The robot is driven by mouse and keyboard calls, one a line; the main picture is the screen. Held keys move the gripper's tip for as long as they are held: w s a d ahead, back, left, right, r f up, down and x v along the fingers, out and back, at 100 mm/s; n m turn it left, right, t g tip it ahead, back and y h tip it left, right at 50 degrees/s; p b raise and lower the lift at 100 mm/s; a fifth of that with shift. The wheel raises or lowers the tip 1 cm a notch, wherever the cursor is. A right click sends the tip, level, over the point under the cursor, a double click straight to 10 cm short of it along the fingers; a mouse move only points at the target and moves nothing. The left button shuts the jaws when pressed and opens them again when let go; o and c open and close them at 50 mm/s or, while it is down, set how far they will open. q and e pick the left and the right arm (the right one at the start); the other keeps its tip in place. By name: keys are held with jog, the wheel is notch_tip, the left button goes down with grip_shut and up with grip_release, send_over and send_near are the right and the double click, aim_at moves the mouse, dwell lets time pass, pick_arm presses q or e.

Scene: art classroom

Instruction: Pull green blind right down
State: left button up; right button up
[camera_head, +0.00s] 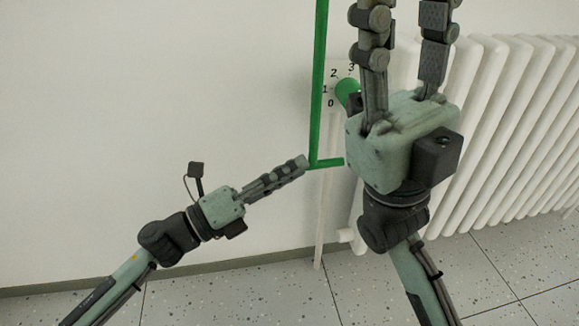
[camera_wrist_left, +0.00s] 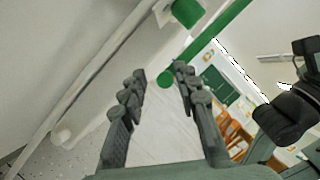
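A thin green rod (camera_head: 318,80) hangs down in front of the wall in the head view and ends in a short bend to the right (camera_head: 328,163). No blind cloth is in view. My left gripper (camera_head: 303,163) is at the lower end of the rod, beside the bend. In the left wrist view the fingers of my left gripper (camera_wrist_left: 160,82) stand apart, and the green rod (camera_wrist_left: 212,38) ends near the gap between the fingertips. I cannot tell whether they touch it. My right gripper (camera_head: 408,20) points up in the foreground with its fingers apart, seemingly empty.
A white radiator (camera_head: 510,120) stands along the wall on the right, partly behind my right gripper. A green knob (camera_head: 346,91) with a numbered plate is just right of the rod. A thin white pipe (camera_head: 322,215) runs down to the speckled tiled floor (camera_head: 250,295). The wall at left is bare.

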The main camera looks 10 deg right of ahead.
pick_arm(q)
jog(key=shift+r, duration=0.2)
jog(key=v, duration=1.2)
jog(key=shift+f, duration=0.15)
